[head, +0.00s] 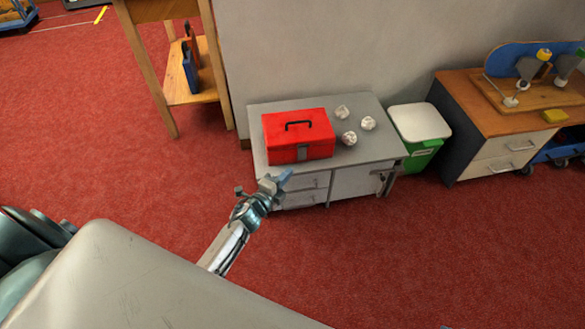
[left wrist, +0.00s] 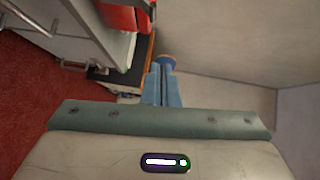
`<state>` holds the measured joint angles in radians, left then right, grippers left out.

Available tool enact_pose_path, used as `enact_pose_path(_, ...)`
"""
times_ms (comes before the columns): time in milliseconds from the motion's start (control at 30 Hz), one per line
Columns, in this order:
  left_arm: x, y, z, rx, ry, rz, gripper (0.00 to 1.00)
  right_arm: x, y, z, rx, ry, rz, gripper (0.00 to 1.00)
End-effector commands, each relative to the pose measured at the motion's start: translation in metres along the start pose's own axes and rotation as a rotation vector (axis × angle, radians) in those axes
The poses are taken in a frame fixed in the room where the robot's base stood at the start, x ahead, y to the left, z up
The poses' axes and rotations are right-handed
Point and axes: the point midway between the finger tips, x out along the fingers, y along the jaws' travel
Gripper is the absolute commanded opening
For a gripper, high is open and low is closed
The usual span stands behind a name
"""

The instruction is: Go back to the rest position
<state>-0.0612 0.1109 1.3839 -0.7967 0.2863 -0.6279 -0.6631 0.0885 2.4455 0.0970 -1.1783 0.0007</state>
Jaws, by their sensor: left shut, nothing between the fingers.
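My left gripper (head: 283,178) is in front of the grey cabinet (head: 376,150), near its drawer fronts. Its blue fingers are together with nothing between them, and they also show in the left wrist view (left wrist: 162,88). A red toolbox (head: 298,142) with a black handle sits shut on the cabinet top, beyond the gripper. Part of the red toolbox shows at the top of the left wrist view (left wrist: 125,16).
Several crumpled white balls (head: 349,138) lie on the cabinet beside the toolbox. A green bin with a white lid (head: 420,122) stands to its right, then a wooden-topped workbench (head: 470,100). A wooden shelf stand (head: 160,60) is at the upper left. Red carpet (head: 420,260) is clear in front.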

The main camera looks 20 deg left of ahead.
Motion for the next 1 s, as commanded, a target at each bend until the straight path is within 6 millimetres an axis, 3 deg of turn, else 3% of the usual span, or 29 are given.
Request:
enact_pose_path(700,-0.01,-0.003,0.003,-0.036,-0.029,0.005,0.0,0.0,0.0,0.0,0.0,-0.004,0.0,0.0)
enact_pose_path(867,-0.045,-0.015,0.016,-0.254,-0.191,0.043,0.0,0.0,0.0,0.0,0.0,-0.004,0.0,0.0)
enact_pose_path(1000,-0.098,-0.025,0.021,-0.576,-0.383,0.114,0.0,0.0,0.0,0.0,0.0,-0.003,0.0,0.0)
